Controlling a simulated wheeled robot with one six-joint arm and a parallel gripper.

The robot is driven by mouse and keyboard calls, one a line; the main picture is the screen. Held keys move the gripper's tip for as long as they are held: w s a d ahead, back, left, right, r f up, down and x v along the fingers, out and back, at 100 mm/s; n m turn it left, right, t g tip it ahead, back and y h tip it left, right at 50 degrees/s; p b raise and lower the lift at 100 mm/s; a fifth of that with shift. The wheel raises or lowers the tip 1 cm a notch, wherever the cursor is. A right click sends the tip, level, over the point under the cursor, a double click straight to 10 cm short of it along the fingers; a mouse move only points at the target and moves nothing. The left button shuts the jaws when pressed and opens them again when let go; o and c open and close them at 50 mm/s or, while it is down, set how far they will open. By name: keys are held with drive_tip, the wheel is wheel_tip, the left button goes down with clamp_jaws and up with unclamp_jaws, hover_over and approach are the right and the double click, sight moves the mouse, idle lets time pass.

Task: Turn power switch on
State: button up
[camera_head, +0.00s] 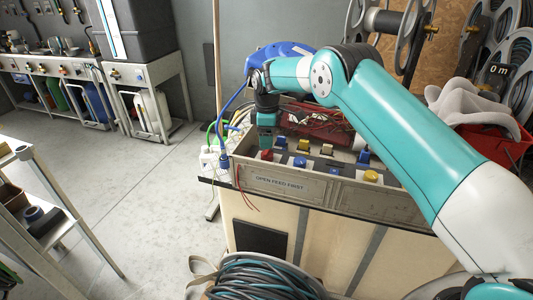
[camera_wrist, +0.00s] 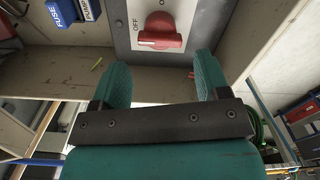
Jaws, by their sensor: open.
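The power switch is a red rotary knob (camera_wrist: 161,31) on a grey plate, at the top of the wrist view. The word OFF is printed to its left; other marks are cut off by the frame edge. In the head view the red knob (camera_head: 266,155) shows at the left end of the panel box, just below my gripper (camera_head: 266,142). In the wrist view my gripper (camera_wrist: 162,68) is open, its two teal fingers apart with nothing between them. The knob lies beyond the fingertips, and I see no contact.
The grey panel box (camera_head: 330,191), marked OPEN FEED FIRST, also holds blue and yellow knobs. Blue labelled parts (camera_wrist: 72,11) sit left of the red knob. A white socket block with cables (camera_head: 216,158) stands left of the box. A coiled hose (camera_head: 265,278) lies below.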

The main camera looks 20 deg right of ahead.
sight(267, 153)
wheel_tip(267, 153, down, 7)
drive_tip(key=shift+r, duration=0.1)
idle(0.3)
drive_tip(key=c, duration=0.7)
